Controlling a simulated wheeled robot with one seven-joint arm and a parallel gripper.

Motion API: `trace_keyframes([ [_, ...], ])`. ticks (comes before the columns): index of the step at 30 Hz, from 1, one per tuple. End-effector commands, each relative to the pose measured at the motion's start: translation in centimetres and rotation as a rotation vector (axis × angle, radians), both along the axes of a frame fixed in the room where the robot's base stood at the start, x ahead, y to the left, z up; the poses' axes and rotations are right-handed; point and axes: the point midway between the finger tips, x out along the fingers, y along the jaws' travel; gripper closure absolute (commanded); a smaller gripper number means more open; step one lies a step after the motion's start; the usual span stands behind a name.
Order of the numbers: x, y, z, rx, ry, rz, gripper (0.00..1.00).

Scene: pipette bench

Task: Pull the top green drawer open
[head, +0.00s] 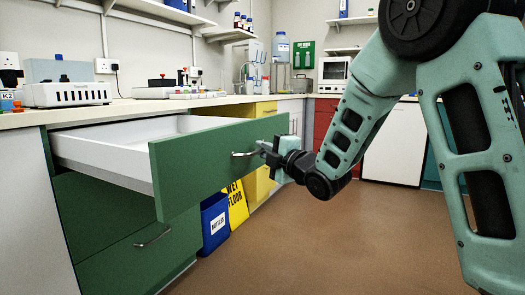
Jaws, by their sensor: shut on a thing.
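The top green drawer (195,165) stands pulled well out from the bench on the left in the head view. Its white inner sides (105,153) show, and the visible part of the inside looks empty. My gripper (262,152) is shut on the metal handle (243,154) at the right part of the drawer front. The fingertips are small and partly dark against the handle. A lower green drawer (120,243) with its own handle (154,237) is shut below.
The worktop (130,111) carries lab equipment, with a white device (68,94) near the left. A blue bin (215,222) and a yellow wet-floor sign (237,204) stand on the floor behind the drawer. The brown floor (300,240) is clear to the right.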

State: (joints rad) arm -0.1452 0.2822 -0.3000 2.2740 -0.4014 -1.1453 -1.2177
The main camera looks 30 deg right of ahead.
Motion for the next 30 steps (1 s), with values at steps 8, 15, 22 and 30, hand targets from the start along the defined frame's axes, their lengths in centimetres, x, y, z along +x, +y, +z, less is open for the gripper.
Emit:
trace_keyframes([
  [8, 0.0, 0.0, -0.1, 0.000, 0.001, 0.001, 0.69],
  [15, -0.5, -0.1, 0.0, 0.000, 0.002, -0.001, 0.69],
  [22, -4.2, -1.1, -0.3, 0.001, 0.002, -0.004, 0.69],
  [30, -9.1, -2.1, -1.5, 0.001, -0.006, 0.002, 0.69],
])
